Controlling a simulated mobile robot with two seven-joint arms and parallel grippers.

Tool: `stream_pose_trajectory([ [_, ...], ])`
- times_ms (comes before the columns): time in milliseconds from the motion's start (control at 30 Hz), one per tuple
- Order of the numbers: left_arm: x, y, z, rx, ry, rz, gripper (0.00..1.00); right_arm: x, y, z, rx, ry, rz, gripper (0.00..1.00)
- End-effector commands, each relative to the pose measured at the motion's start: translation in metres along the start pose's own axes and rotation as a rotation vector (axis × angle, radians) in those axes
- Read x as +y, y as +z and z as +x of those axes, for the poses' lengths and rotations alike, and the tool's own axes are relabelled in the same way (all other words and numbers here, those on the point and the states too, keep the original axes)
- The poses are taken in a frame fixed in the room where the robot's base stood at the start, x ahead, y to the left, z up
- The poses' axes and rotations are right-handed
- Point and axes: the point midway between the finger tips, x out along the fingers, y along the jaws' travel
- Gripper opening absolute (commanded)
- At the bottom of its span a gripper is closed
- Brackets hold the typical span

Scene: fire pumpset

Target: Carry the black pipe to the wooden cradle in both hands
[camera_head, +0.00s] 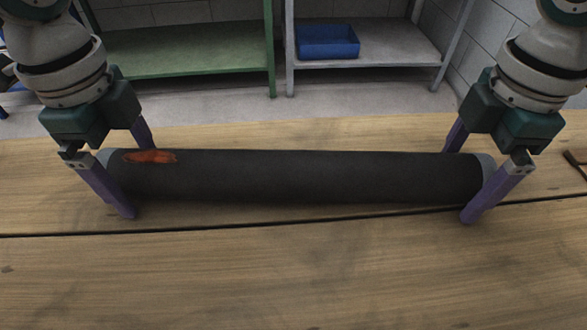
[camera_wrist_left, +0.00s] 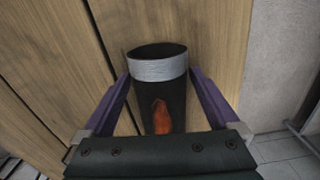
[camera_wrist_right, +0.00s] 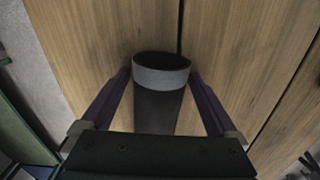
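The black pipe (camera_head: 310,176) lies level across the wooden table, with a grey collar at each end and an orange-red patch near its left end. My left gripper (camera_head: 131,172) is around the left end, its purple fingers against both sides. In the left wrist view the grey collar (camera_wrist_left: 158,69) is between the fingertips. My right gripper (camera_head: 463,180) is around the right end in the same way, and the right collar (camera_wrist_right: 161,78) shows between its fingers. I cannot tell if the pipe touches the tabletop. The wooden cradle is not in view.
The wooden table (camera_head: 300,270) is clear in front of the pipe. A small dark object (camera_head: 576,164) lies at the right edge. Behind the table stand a green shelf (camera_head: 185,60) and a grey shelf (camera_head: 390,45) with a blue bin (camera_head: 328,42).

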Motion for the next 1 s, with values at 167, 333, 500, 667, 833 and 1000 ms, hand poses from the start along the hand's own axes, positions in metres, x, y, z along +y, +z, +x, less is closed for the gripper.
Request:
stream_pose_trajectory([
  [167,0.0,0.0,-0.0002,0.0,0.0,0.0,0.73,0.0001,0.0002,-0.0003,0.0,0.0,0.0,0.73],
  [333,-0.0001,0.0,-0.0003,0.0,0.0,0.0,0.54,0.0001,0.0002,-0.0004,0.0,0.0,0.0,0.54],
  [500,-0.0001,0.0001,-0.0005,0.0,0.0,0.0,0.35,0.0,0.0003,-0.0005,0.0,0.0,0.001,0.35],
  [667,-0.0002,0.0001,-0.0006,0.0,-0.001,0.0,0.17,0.0,0.0003,-0.0005,0.0,0.0,0.001,0.17],
  [833,-0.0002,0.0002,-0.0006,0.0,-0.001,-0.001,0.0,0.0,0.0003,-0.0006,0.0,-0.001,0.001,0.0],
  [1000,-0.0003,0.0002,-0.0007,0.0,-0.001,-0.001,0.0,-0.0001,0.0004,-0.0006,0.0,-0.001,0.001,0.0],
])
